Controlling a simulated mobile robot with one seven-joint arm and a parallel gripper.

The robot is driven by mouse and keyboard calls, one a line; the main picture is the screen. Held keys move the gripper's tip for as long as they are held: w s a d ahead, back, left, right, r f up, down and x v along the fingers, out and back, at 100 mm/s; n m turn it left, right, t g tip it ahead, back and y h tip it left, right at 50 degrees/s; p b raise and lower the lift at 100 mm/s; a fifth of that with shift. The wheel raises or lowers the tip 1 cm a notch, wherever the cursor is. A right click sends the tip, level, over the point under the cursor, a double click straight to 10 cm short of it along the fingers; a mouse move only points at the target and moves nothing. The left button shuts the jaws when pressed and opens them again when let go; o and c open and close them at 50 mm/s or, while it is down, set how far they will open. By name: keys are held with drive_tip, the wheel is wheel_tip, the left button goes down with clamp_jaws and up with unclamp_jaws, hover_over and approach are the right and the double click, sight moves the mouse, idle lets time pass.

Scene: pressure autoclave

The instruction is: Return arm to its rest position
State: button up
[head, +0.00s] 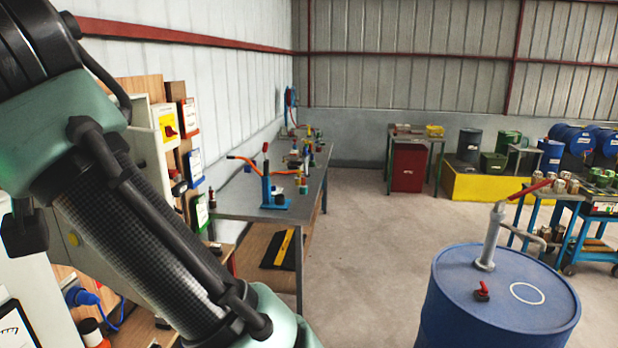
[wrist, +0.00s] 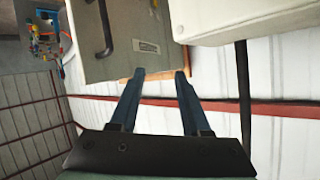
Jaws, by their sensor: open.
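My arm crosses the left side of the head view, close to the camera; its gripper is out of that picture. In the wrist view my gripper (wrist: 157,75) is open, its two dark blue fingers apart with nothing between them. Beyond the fingertips is a grey box or cabinet (wrist: 125,40) with a dark handle and a small label. I cannot tell from the picture whether the fingertips touch it. A white rounded casing (wrist: 240,15) is to its right. The wrist picture is turned, with the wall and roof beams running sideways.
A grey workbench (head: 240,204) with tools runs along the left wall. Panels with a yellow switch plate (head: 168,125) stand behind my arm. A blue drum (head: 470,310) with a hand pump stands at front right. A blue cart (head: 600,208) is at far right. The middle floor is clear.

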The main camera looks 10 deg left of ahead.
drive_tip(key=w+d+r+m+t+y+b, duration=0.1)
drive_tip(key=d+r+t+b, duration=0.15)
drive_tip(key=d+t, duration=0.5)
drive_tip(key=w+d+r+m+t+y+b, duration=0.1)
drive_tip(key=d+r+t+b, duration=0.2)
drive_tip(key=d, duration=0.7)
drive_tip(key=s+d+m+t+h, duration=0.2)
drive_tip(key=s+d+t+h, duration=0.1)
drive_tip(key=d+h, duration=0.3)
drive_tip(key=s+d+f+m+t+h, duration=0.1)
drive_tip(key=s+d+m+t+h, duration=0.2)
drive_tip(key=d+t+h, duration=0.3)
drive_tip(key=s+d, duration=0.1)
drive_tip(key=d, duration=0.4)
drive_tip(key=shift+f+m+h+b, duration=0.2)
drive_tip(key=shift+m+h+b, duration=0.1)
